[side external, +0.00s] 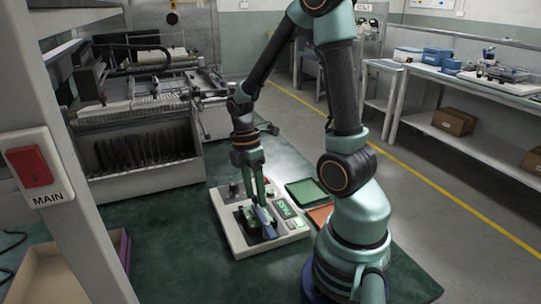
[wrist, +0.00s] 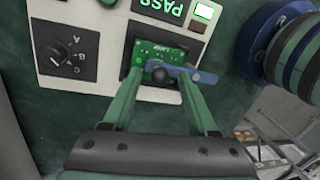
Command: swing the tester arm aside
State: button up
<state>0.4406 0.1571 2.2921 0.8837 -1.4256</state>
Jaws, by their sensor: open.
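The tester (side external: 240,243) is a light box on the dark green table; its dial (wrist: 66,52) and lit green PASS sign (wrist: 161,9) show in the wrist view. A green circuit board (wrist: 165,50) sits in its dark recess. The tester arm (wrist: 197,76) is a blue bar with a black knob (wrist: 160,76), lying across the board's near edge; it also shows in the side view (side external: 264,222). My gripper (wrist: 160,80) is open, one finger on each side of the knob. I cannot tell whether either finger touches the bar.
A green flat pad (side external: 307,192) and an orange-red one (side external: 319,214) lie right of the tester. A machine with a slotted rack (side external: 140,150) stands behind at the left. A cardboard box (side external: 60,270) is at the lower left. The table between box and tester is clear.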

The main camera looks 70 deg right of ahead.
grip_shut()
dwell(1.5)
